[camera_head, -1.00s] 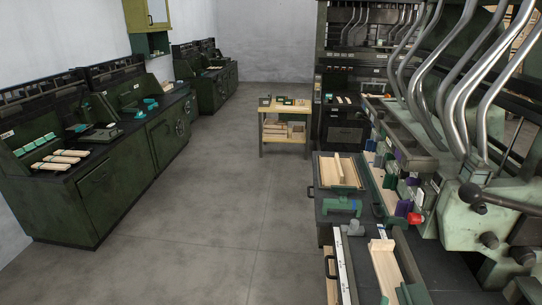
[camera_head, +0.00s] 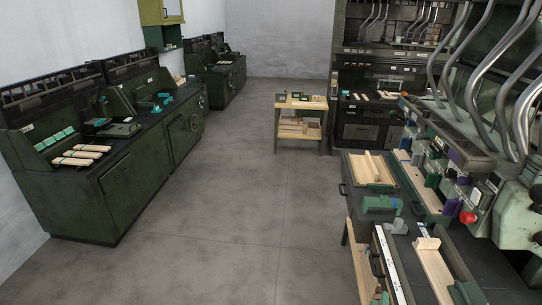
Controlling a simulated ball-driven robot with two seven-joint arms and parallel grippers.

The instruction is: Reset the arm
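No arm of mine stands out clearly in the head view. My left gripper is not in view. I cannot make out my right gripper surely among the green parts at the lower right, and its fingers cannot be read. A workbench (camera_head: 349,180) with a dark top is at the lower right. It bears a wooden tray (camera_head: 372,180) with a strip of wood standing in it, a green fixture (camera_head: 382,203), a grey part (camera_head: 398,226) and a long pale wooden board (camera_head: 436,276).
A tall green machine (camera_head: 510,200) with bent metal pipes stands at the right. A small wooden table (camera_head: 301,104) is at the back. Green cabinets (camera_head: 80,205) with light wooden pieces (camera_head: 88,148) line the left. The grey floor (camera_head: 215,215) between is clear.

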